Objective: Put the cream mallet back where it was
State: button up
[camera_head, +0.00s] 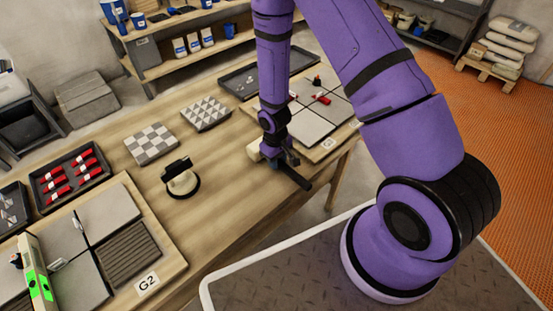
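The cream mallet shows a pale head (254,150) and a dark handle (297,179) at the right part of the wooden workbench (222,175). The handle runs toward the bench's front edge. My gripper (278,159) points down at the mallet, between its head and the end of its handle. The fingers and the middle of the mallet largely hide each other. I cannot tell whether the fingers are closed on it, or whether it touches the bench.
A suction lifter (182,180) stands left of the mallet. Patterned tiles (151,144) lie behind it. A tile board labelled G2 (174,262) is at front left, with a green-marked level (36,275). Another tile board (342,130) is right of my gripper. A tray of red clips (70,178) is left.

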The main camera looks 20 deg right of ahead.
jog(key=o, duration=0.3)
jog(key=shift+r, duration=0.15)
jog(key=s+d+r+m+t, duration=0.1)
jog(key=s+d+r+t, duration=0.1)
jog(key=r, duration=1.6)
jog(key=s+d+r+m+t, duration=0.1)
jog(key=s+r, duration=0.2)
jog(key=r, duration=1.6)
jog(key=s+r+t, duration=0.1)
jog(key=s+r, duration=0.3)
jog(key=s, duration=0.1)
jog(key=s+d+r+m+t, duration=0.1)
jog(key=s+r, duration=0.3)
jog(key=s, duration=0.2)
jog(key=s+r, duration=0.5)
jog(key=shift+s+d+m+t, duration=0.25)
jog(key=shift+s+m+t, duration=0.05)
jog(key=shift+s+t, duration=0.1)
